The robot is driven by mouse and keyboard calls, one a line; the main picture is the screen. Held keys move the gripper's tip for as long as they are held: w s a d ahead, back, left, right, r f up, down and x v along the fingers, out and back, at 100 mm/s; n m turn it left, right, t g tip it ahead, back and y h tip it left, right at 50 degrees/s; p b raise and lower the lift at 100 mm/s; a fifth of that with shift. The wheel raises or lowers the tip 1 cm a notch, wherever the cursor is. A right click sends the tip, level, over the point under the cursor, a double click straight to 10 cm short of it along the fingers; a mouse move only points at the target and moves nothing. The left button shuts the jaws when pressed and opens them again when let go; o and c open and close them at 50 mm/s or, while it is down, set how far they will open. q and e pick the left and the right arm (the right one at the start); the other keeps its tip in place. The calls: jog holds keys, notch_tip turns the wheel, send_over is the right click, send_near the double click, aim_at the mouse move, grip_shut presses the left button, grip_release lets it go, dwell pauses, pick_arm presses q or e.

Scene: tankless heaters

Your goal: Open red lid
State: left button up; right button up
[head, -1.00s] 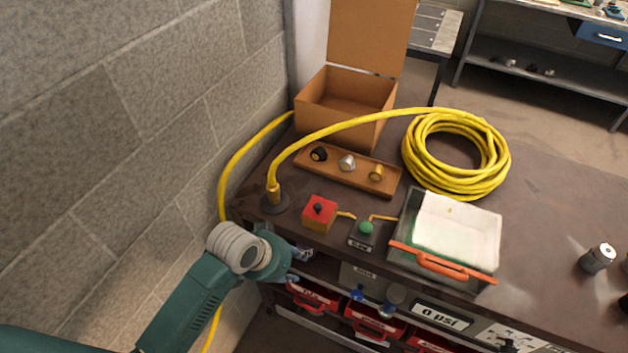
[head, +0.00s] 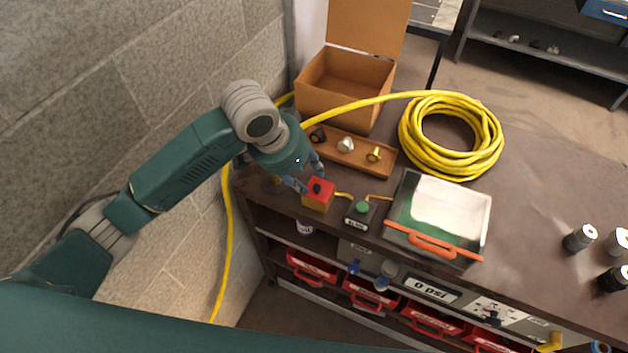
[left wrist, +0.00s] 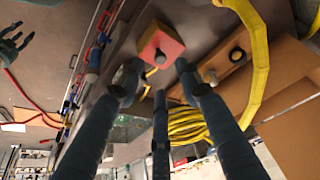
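The red lid (head: 320,186) with a dark knob tops a small yellow box (head: 316,204) near the bench's front left edge. In the left wrist view the red lid (left wrist: 168,46) and its knob are ahead of my fingers. My left gripper (head: 306,176) is open, at the upper left of the box. Its spread fingers (left wrist: 156,78) point at the lid, with nothing held between them; contact cannot be told. A teal hand with spread fingers, seemingly my right gripper (left wrist: 12,44), shows at the wrist view's upper left; it is outside the head view.
A green-button box (head: 362,210) and a glass-like tray with an orange handle (head: 430,246) stand right of the red-lidded box. Behind are a wooden rack of knobs (head: 376,168), a yellow hose coil (head: 450,170) and an open cardboard box (head: 345,105). A block wall (head: 170,70) is left.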

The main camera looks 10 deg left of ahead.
aim_at(316, 187)
pick_arm(q)
jog(key=p+x, duration=0.1)
jog(key=x, duration=0.5)
jog(key=shift+w+d+f, duration=0.15)
jog(key=shift+f, duration=0.2)
grip_shut()
